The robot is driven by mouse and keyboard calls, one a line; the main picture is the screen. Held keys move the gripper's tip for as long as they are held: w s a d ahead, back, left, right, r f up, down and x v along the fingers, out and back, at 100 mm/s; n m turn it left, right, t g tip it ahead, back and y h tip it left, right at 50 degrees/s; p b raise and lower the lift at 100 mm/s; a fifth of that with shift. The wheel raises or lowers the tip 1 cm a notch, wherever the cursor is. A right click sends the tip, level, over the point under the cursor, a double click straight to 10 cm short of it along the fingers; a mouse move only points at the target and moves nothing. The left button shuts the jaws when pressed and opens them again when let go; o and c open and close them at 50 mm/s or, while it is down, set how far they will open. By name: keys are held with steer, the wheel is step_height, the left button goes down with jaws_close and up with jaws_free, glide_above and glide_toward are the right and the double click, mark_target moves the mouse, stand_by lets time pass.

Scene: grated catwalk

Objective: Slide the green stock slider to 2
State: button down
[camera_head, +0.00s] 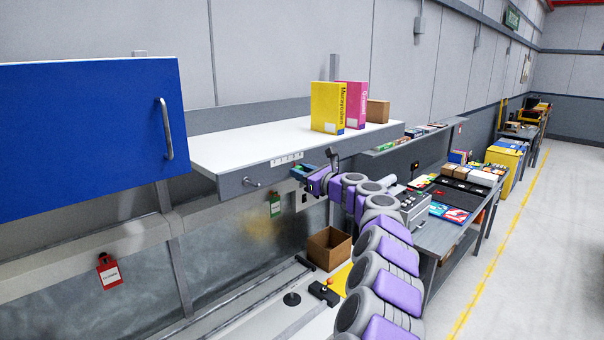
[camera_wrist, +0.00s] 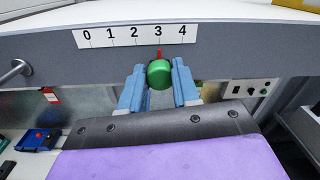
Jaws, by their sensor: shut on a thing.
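The green stock slider (camera_wrist: 159,74) is a round green knob with a red pointer, below the front edge of the shelf. Its pointer lines up with 3 on the white number scale (camera_wrist: 135,35), which runs from 0 to 4. The scale also shows small on the shelf front in the head view (camera_head: 287,159). My gripper (camera_wrist: 157,68) has its blue fingers on either side of the knob and is shut on it. In the head view my gripper (camera_head: 303,172) is at the shelf front, and I cannot make out the knob there.
A metal handle (camera_wrist: 15,71) sticks out left of the scale. A switch panel (camera_wrist: 250,89) is to the right. A blue cabinet door (camera_head: 90,135) is at the left. Yellow and pink boxes (camera_head: 327,107) stand on the shelf (camera_head: 250,148). A cardboard box (camera_head: 328,248) sits below.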

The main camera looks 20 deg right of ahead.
steer(key=shift+a+f, duration=0.1)
steer(key=shift+s+a, duration=0.25)
steer(key=shift+a, duration=0.3)
steer(key=shift+s+a, duration=0.25)
steer(key=shift+a, duration=0.3)
steer(key=shift+f, duration=0.1)
steer(key=c, duration=1.3)
jaws_free()
steer(key=o, duration=0.5)
steer(key=shift+d, duration=0.2)
steer(key=shift+s, duration=0.1)
steer(key=b+v, duration=0.1)
steer(key=v, duration=1.6)
steer(key=shift+d+b, duration=0.15)
steer(key=shift+b, duration=0.2)
